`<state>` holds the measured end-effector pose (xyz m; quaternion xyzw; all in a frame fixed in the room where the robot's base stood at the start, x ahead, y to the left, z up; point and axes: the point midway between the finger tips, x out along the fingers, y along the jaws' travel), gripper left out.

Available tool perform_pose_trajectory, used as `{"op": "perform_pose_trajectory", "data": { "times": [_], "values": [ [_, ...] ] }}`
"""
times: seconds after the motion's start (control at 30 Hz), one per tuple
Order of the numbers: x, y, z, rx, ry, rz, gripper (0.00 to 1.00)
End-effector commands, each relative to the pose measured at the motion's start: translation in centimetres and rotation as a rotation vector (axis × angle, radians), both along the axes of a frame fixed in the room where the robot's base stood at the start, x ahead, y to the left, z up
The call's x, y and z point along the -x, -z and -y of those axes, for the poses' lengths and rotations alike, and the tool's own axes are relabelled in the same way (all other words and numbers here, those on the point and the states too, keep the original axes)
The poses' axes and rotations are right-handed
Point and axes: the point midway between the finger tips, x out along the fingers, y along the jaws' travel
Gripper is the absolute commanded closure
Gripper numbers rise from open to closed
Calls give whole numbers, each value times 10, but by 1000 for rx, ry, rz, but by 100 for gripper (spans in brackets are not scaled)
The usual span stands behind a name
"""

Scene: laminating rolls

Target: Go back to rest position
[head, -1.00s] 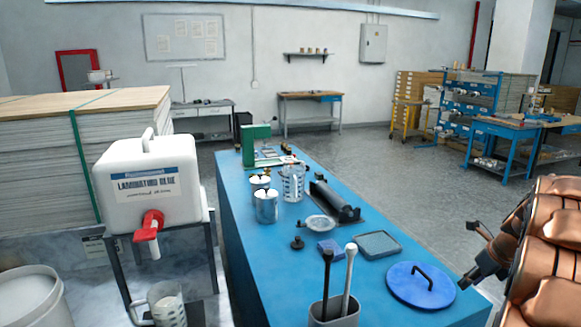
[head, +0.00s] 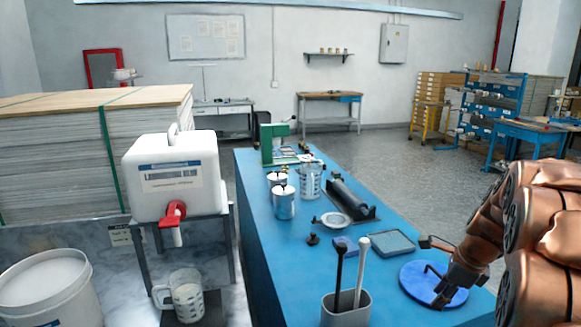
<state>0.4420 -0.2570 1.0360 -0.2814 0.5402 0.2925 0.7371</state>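My gripper (head: 440,298) is at the right of the head view, in front of or over the round blue lid (head: 416,285) with a handle at the near right of the blue table (head: 262,235). I cannot tell whether it touches the lid, and its fingers are too small and dark to show whether they are open or shut. My copper-coloured arm fills the right edge.
A cup (head: 346,312) with two upright handles, a grey pad (head: 393,243), a black roller (head: 351,198), metal cans (head: 284,202) and a clear jug (head: 311,181) stand on the table. The white glue container (head: 174,178) is at left, with a jug (head: 187,297) below it. Open floor lies beyond the table's right side.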

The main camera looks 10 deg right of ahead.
Motion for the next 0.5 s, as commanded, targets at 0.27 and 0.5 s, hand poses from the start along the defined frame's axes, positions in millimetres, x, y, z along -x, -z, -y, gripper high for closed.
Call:
{"op": "perform_pose_trajectory", "data": {
  "times": [0.27,0.5],
  "values": [
    [44,-10,-119,94,-642,-33,65],
    [107,-8,-194,148,-1202,-51,65]
  ]
}}
